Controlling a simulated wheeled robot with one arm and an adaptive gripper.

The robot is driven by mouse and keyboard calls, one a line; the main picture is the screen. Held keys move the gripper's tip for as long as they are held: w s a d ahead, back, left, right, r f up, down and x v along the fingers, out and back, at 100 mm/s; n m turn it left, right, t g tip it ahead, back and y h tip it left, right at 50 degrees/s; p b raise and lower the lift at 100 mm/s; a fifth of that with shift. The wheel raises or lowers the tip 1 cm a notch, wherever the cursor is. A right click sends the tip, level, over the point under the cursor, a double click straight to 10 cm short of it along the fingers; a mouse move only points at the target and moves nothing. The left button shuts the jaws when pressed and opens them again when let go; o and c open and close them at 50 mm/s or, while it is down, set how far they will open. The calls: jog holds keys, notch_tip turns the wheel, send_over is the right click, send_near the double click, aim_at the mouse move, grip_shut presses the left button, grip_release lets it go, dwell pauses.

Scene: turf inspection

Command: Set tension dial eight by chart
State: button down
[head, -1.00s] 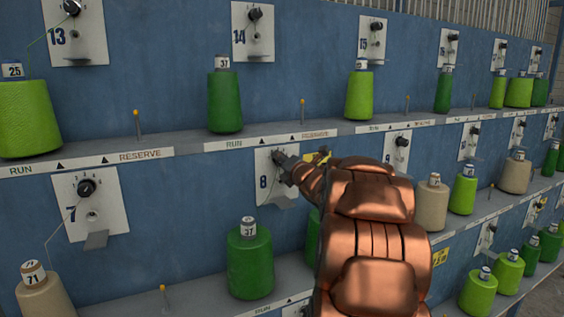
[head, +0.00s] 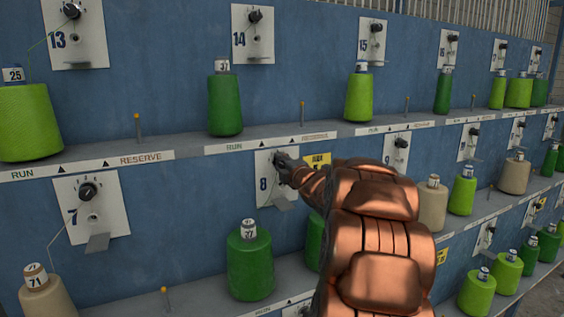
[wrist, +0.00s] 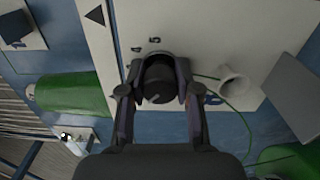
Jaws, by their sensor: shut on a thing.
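The white plate of dial eight (head: 265,187) is on the blue panel in the middle of the head view, marked 8. My gripper (head: 280,160) reaches its upper part from the right and covers most of the dial there. In the wrist view my gripper (wrist: 158,78) has one finger on each side of the dark round dial knob (wrist: 158,82), shut on it. A pale mark shows on the knob's face. Printed numbers 4 and 5 show beside the knob; other numbers are hidden. A yellow label (head: 318,161) right of the plate is partly behind my arm and unreadable.
A pale thread guide (wrist: 236,85) with green thread and a grey flap (wrist: 296,92) are close to the right finger. A green cone (head: 249,265) stands below plate eight. Dial seven (head: 88,190) is to the left. A shelf (head: 200,140) runs above.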

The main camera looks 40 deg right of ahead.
jog(key=m+p, duration=0.2)
jog(key=m, duration=0.3)
jog(key=shift+r+m, duration=0.15)
jog(key=shift+m, duration=0.15)
jog(key=shift+m+p, duration=1)
jog(key=shift+m, duration=1)
jog(key=c, duration=0.8)
grip_release()
jog(key=v, duration=1.2)
jog(key=shift+f, duration=0.2)
